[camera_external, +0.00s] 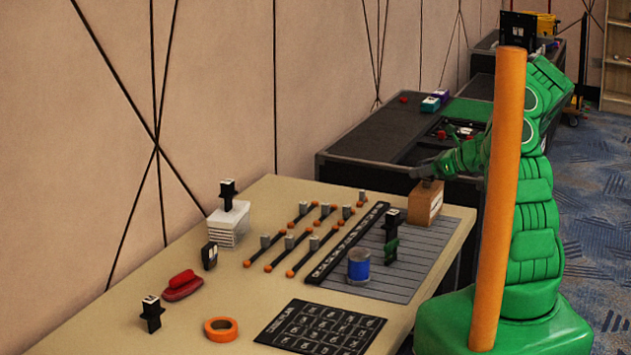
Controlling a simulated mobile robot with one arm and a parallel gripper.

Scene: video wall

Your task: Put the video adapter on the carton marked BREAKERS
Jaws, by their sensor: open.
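A brown carton (424,205) stands at the far right of the tan table, with a pale label whose words are too small to read. My gripper (427,175) is open just above the carton's top, reaching in from the right. A small dark piece shows between my gripper and the carton top; I cannot tell if it is the video adapter or part of a finger. Similar small black blocks with pale tops stand elsewhere: one on a white stack (228,192), one at the front left (152,313), one on the grey slatted mat (391,224).
A blue can (358,265) stands on the grey mat (398,287). Several orange-ended rods with grey blocks (290,242) lie mid-table. Orange tape (220,328), a red object (183,284) and a black printed sheet (320,328) lie nearer. A dark counter (370,140) stands behind.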

